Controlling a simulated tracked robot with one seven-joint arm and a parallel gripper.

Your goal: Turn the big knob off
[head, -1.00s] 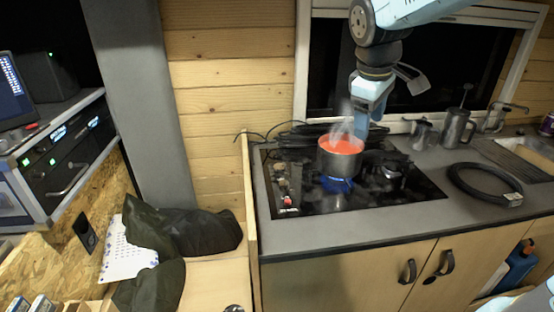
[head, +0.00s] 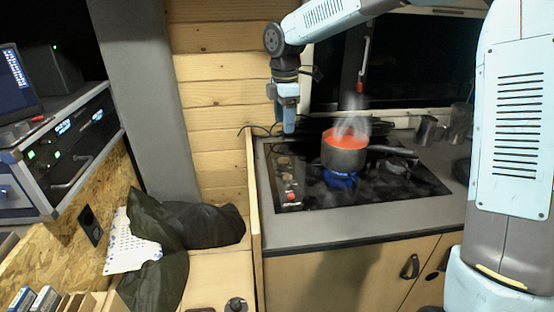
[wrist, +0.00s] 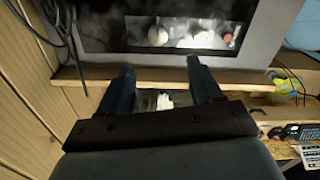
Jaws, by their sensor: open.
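A black hob (head: 400,190) is set in the grey counter, with a column of knobs along its left edge. A round grey knob (wrist: 158,35) looks largest in the wrist view; the back knob in that column (head: 283,160) seems to be the same one. A red knob (head: 290,195) is at the front, also at right in the wrist view (wrist: 228,38). A pot of red liquid (head: 345,155) steams over a blue flame (head: 340,181). My gripper (head: 289,130) is open and empty above the hob's back left; its fingers (wrist: 160,68) point towards the knob row, apart from it.
A thin wooden partition (head: 253,190) edges the counter close left of the knobs. The pot's handle (head: 392,150) points right. Metal jugs (head: 428,130) stand at the back right.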

